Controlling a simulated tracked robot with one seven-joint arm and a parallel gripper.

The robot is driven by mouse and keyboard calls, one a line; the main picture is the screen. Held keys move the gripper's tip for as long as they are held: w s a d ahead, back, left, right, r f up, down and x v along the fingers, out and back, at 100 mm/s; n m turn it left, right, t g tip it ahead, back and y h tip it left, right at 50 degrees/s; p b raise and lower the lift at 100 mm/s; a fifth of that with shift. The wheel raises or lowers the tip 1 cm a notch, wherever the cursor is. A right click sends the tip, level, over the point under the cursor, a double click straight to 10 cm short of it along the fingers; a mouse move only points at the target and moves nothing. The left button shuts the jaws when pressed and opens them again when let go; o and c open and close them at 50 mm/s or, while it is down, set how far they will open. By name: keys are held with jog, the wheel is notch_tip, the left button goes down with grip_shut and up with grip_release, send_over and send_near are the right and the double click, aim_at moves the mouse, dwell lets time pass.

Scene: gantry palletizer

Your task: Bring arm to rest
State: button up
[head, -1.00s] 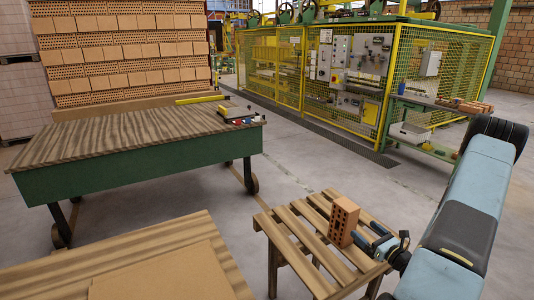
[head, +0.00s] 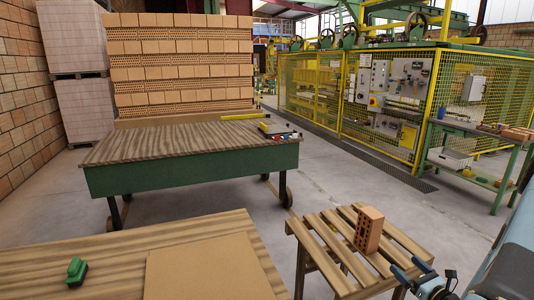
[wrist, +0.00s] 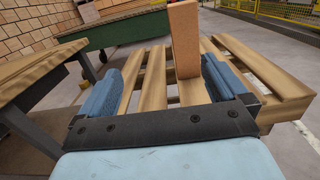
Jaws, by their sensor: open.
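An orange hollow brick (head: 368,229) stands upright on a small slatted wooden table (head: 330,238) at the lower right of the head view. My gripper (head: 411,268) is just to the right of the brick and nearer to me, with a gap between them. In the wrist view, the two blue fingers of my gripper (wrist: 160,78) are spread apart with nothing between them. The brick (wrist: 184,40) stands beyond them, in front of the right finger's side. Most of my arm is cut off at the right edge of the head view.
A wooden bench (head: 225,232) with a board (head: 208,270) and a green object (head: 76,271) is at the front left. A green-sided table (head: 190,172) stands behind. A yellow-fenced machine (head: 385,100) is at the back right. Grey floor (head: 340,178) lies between.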

jog(key=s+a+r+n+g+y, duration=0.2)
jog(key=a+r+n+g+y, duration=0.1)
jog(key=a+r+n+g, duration=0.55)
jog(key=s+a+r+n+g+y, duration=0.35)
jog(key=a+r+n+g, duration=0.25)
jog(key=a+r+n, duration=0.6)
jog(key=s+a+r+n+t+h, duration=0.2)
jog(key=s+r+n+h, duration=0.9)
jog(key=s+r, duration=0.6)
notch_tip(320, 180, up, 2)
jog(key=shift+a+r+h, duration=0.15)
jog(key=shift+a+h, duration=0.6)
jog(key=shift+h, duration=0.2)
jog(key=shift+s+n+t, duration=0.1)
jog(key=shift+n+t, duration=0.15)
